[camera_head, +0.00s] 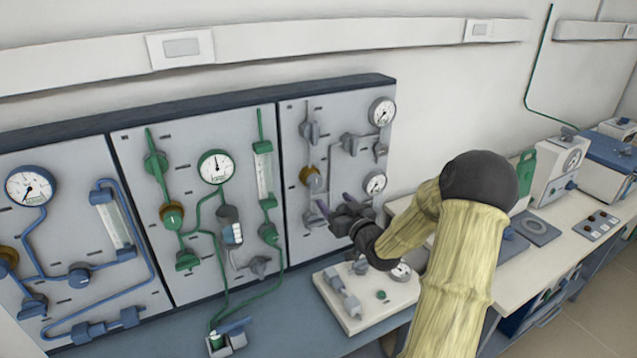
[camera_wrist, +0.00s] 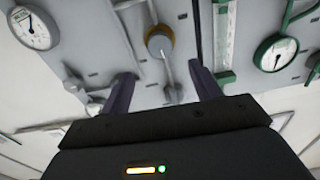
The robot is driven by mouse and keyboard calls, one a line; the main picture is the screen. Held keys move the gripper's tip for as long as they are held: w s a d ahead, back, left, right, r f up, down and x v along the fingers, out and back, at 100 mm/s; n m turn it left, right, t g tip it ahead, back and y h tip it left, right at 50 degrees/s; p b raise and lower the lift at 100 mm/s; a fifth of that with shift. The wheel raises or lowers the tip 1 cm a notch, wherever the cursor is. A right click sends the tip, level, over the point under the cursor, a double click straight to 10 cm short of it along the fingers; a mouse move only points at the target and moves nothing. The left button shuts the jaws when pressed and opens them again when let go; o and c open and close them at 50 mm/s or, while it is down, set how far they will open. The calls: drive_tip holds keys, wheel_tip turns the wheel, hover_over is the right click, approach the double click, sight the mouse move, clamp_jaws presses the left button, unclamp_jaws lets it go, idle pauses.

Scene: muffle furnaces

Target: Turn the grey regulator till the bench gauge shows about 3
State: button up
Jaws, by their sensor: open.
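The grey panel (camera_head: 340,110) holds a regulator with a grey knob and brass-coloured ring (camera_head: 313,180); it also shows in the wrist view (camera_wrist: 158,42). I take this for the grey regulator. My gripper (camera_head: 335,203) is open and empty, just below and right of it in the head view. In the wrist view, the gripper's dark fingers (camera_wrist: 158,74) stand apart on either side of the pipe by the regulator, not closed on it. A small gauge (camera_head: 401,272) on the white bench block is probably the bench gauge. My arm partly covers it, and its reading is too small to tell.
The green panel (camera_head: 190,130) with its gauge (camera_head: 215,166) and the blue panel (camera_head: 70,180) stand to the left. Two gauges (camera_head: 382,112) (camera_head: 375,183) sit on the grey panel's right side. The white block (camera_head: 345,312) with fittings lies below my gripper.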

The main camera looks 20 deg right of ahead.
sight(317, 183)
drive_tip(key=w+p, duration=0.2)
drive_tip(key=w, duration=0.8)
drive_tip(key=shift+a+p, duration=0.2)
drive_tip(key=shift+p, duration=0.1)
drive_tip(key=c, duration=1)
drive_tip(key=shift+f+b, duration=0.1)
drive_tip(key=shift+b, duration=0.2)
drive_tip(key=shift+m+b, duration=0.6)
drive_tip(key=shift+m, duration=0.2)
drive_tip(key=shift+m+b, duration=0.4)
drive_tip(key=shift+m, duration=0.5)
